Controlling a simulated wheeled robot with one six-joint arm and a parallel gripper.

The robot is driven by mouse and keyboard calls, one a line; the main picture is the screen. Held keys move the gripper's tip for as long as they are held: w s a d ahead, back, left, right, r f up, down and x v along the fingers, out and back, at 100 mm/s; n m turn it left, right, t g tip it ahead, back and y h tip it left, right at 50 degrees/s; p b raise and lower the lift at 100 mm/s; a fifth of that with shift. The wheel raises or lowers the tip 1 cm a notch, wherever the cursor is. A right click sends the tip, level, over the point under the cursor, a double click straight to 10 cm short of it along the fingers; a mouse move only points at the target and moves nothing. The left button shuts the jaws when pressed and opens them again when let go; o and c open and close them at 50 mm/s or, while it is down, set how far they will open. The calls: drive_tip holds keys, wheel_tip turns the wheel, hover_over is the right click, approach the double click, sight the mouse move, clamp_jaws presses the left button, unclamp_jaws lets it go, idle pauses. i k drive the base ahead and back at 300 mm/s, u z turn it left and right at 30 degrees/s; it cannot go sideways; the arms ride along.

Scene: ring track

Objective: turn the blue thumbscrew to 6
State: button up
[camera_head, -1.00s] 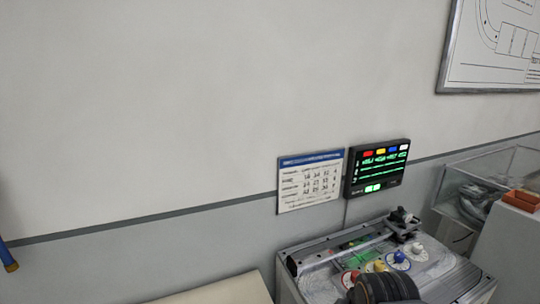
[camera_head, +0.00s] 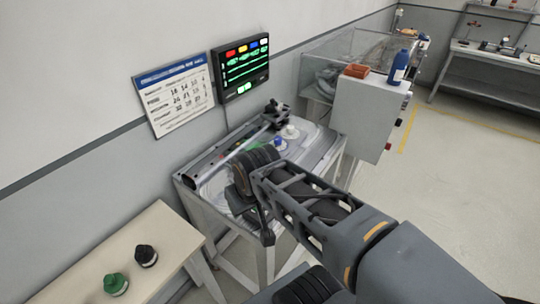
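The blue thumbscrew (camera_head: 280,144) is a small blue knob on a pale round base, on the grey bench-top rig (camera_head: 315,160). A white thumbscrew (camera_head: 290,131) stands just behind it to the right. The red and yellow ones are hidden behind my arm. My arm reaches in from the lower right, and its dark end covers the near part of the rig. My gripper (camera_head: 266,236) seems to be the small dark part at the arm's end, by the rig's front edge, apart from the blue thumbscrew. Its fingers are too unclear to read.
A dark display (camera_head: 241,69) with green text and a paper chart (camera_head: 175,97) hang on the wall. A table (camera_head: 150,232) at lower left holds a green knob (camera_head: 116,284) and a black knob (camera_head: 146,256). A grey cabinet (camera_head: 364,118) with a blue bottle (camera_head: 399,67) stands right. Floor beyond is clear.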

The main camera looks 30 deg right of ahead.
sight(278, 140)
drive_tip(key=u, duration=0.05)
drive_tip(key=k, duration=0.5)
drive_tip(key=z, duration=0.45)
drive_tip(key=i, duration=0.45)
drive_tip(key=z, duration=0.35)
